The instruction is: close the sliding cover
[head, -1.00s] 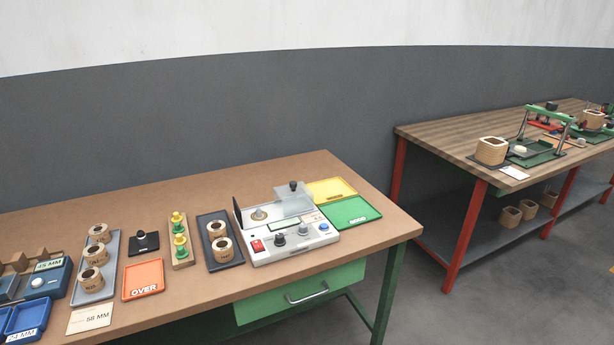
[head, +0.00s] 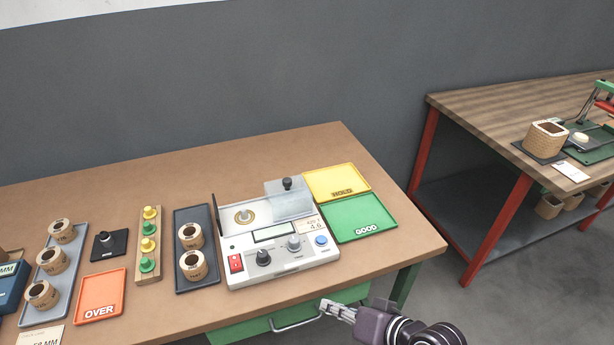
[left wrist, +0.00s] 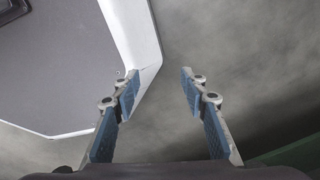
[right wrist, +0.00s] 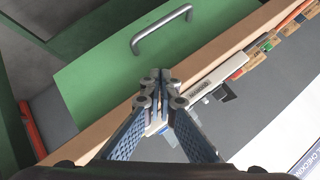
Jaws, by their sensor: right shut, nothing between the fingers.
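The white tester (head: 283,269) stands on the brown table in the head view. Its sliding cover (head: 291,207), a translucent pane with a black knob (head: 287,183), lies over the right part of the tester's top. The round post (head: 244,216) to its left is uncovered. My right gripper (head: 327,305) is at the table's front edge, in front of the tester and apart from the cover. In the right wrist view its fingertips (right wrist: 160,80) are together and empty. My left gripper (left wrist: 158,82) is open and empty in the left wrist view; it is outside the head view.
The yellow HOLD tray (head: 337,185) and green GOOD tray (head: 359,218) lie right of the tester. A dark tray (head: 194,219) with coils lies to its left. The green drawer's handle (head: 297,322) juts out below the table edge, near my right gripper. A second workbench (head: 480,111) stands right.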

